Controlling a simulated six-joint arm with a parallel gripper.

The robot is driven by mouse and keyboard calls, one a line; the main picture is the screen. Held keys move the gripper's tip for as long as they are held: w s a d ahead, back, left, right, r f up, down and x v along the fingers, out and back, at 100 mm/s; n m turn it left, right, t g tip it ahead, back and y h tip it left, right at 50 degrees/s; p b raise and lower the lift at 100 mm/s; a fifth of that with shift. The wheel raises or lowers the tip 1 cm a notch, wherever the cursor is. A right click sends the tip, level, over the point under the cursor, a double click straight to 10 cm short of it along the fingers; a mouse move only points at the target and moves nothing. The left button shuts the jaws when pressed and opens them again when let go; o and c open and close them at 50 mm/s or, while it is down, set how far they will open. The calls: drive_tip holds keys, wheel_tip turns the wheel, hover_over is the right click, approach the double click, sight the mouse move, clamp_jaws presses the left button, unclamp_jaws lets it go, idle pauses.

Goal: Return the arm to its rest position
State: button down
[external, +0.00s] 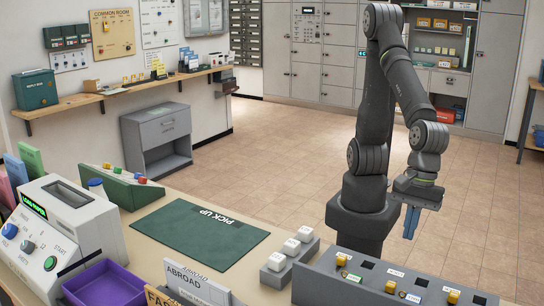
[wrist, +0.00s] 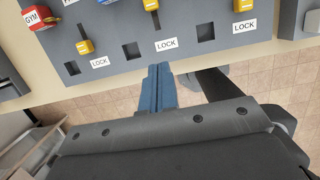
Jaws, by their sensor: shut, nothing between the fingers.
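My gripper (external: 411,222) hangs at the end of my dark arm on the right of the external view. Its blue fingers point down and are closed together with nothing between them. In the wrist view the shut blue fingers (wrist: 161,85) are at the centre, over the near edge of the grey key panel (wrist: 130,50). My arm rises from its base, bends at a high elbow and comes down on the right. The fingers appear apart from the panel.
Tiled floor (external: 280,150) beyond is open.

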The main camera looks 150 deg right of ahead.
drive_tip(key=x, duration=0.8)
drive_tip(key=shift+f, duration=0.15)
drive_tip(key=shift+s+f, duration=0.15)
drive_tip(key=shift+s, duration=1.4)
drive_tip(key=shift+w, duration=0.15)
